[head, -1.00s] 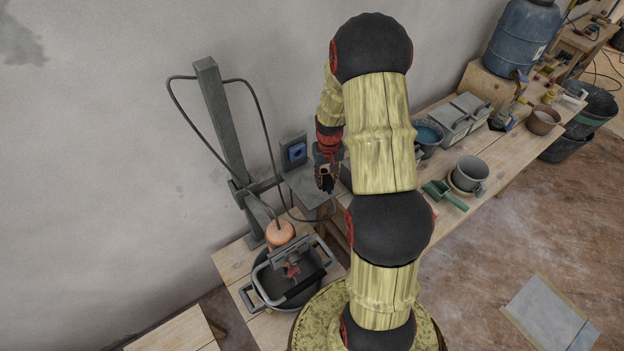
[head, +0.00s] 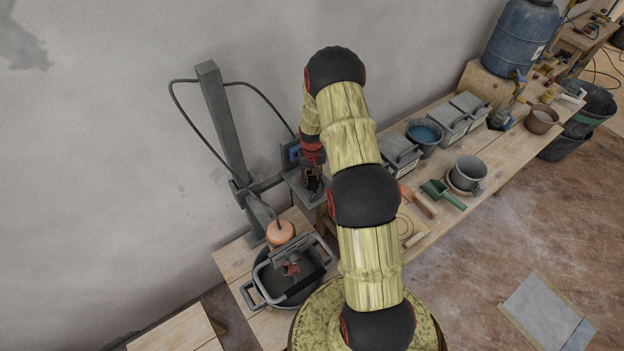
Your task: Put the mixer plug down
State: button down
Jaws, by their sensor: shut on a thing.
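My gripper (head: 313,192) points down over the small grey shelf (head: 298,187) at the wall, just below and right of the blue socket (head: 293,153). It is shut on the mixer plug, which is too small and dark to make out between the fingers. I cannot tell whether the plug touches the shelf. The plug's black cable (head: 272,108) runs from the grey post toward the socket and goes out of sight behind my arm. The mixer (head: 281,233), with an orange-brown top, stands over a black tub.
The grey post (head: 222,120) rises left of the shelf. The black tub (head: 262,293) stands on a low wooden bench. Right of my arm, the long workbench holds lidded grey boxes (head: 400,152), a blue-filled bucket (head: 424,134), a green scoop (head: 441,192) and a grey pot (head: 468,173).

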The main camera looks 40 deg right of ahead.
jog(key=shift+f, duration=0.2)
jog(key=shift+f, duration=0.15)
jog(key=c, duration=1.4)
grip_release()
